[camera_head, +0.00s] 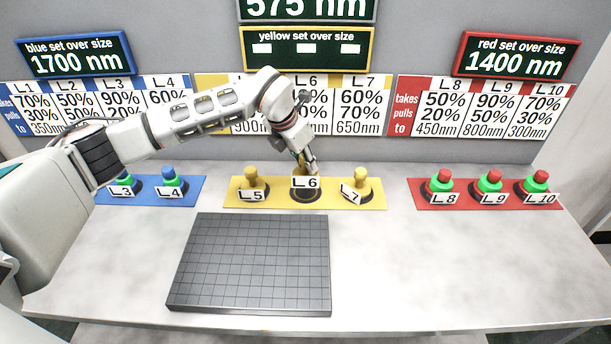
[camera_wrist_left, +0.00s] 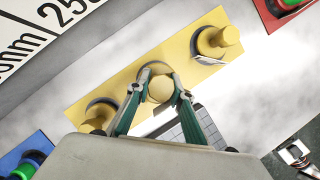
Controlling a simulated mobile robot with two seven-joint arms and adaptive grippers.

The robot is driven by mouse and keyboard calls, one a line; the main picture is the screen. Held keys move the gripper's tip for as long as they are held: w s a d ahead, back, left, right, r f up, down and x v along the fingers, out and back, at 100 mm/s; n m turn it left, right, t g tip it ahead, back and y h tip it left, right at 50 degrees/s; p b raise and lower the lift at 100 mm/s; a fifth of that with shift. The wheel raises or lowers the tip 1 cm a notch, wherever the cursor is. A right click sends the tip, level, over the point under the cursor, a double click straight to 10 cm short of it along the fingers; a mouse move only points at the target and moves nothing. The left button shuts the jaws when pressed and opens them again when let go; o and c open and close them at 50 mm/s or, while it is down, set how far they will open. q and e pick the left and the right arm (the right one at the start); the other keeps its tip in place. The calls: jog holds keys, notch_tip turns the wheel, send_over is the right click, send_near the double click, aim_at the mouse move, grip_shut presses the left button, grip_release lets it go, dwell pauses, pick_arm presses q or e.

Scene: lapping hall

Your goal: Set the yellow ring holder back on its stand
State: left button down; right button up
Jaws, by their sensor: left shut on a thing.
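The yellow ring holder (camera_wrist_left: 160,89) with the label L_6 (camera_head: 305,183) is at the middle place of the yellow mat (camera_head: 330,199). My left gripper (camera_head: 306,168) comes down on it from above and is shut on its round knob. In the left wrist view both fingertips (camera_wrist_left: 160,93) press its sides. The label stands higher than those of L_5 and L_7, and the dark round stand (camera_head: 306,197) shows below it, so the holder looks slightly raised. The gripper hides much of the holder. My right gripper is not in view.
Yellow holders L_5 (camera_head: 251,180) and L_7 (camera_head: 362,182) stand close on either side. A blue mat (camera_head: 197,187) lies left, a red mat (camera_head: 459,202) right, both with holders. A dark gridded plate (camera_head: 250,262) lies in front. The table's right front is clear.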

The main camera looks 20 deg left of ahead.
aim_at(303, 169)
pick_arm(q)
jog(key=shift+f, duration=2.45)
jog(key=shift+f, duration=0.15)
jog(key=c, duration=1.8)
grip_release()
jog(key=shift+r, duration=0.45)
jog(key=v, duration=1.1)
jog(key=shift+s+r, duration=0.15)
jog(key=shift+s, duration=0.1)
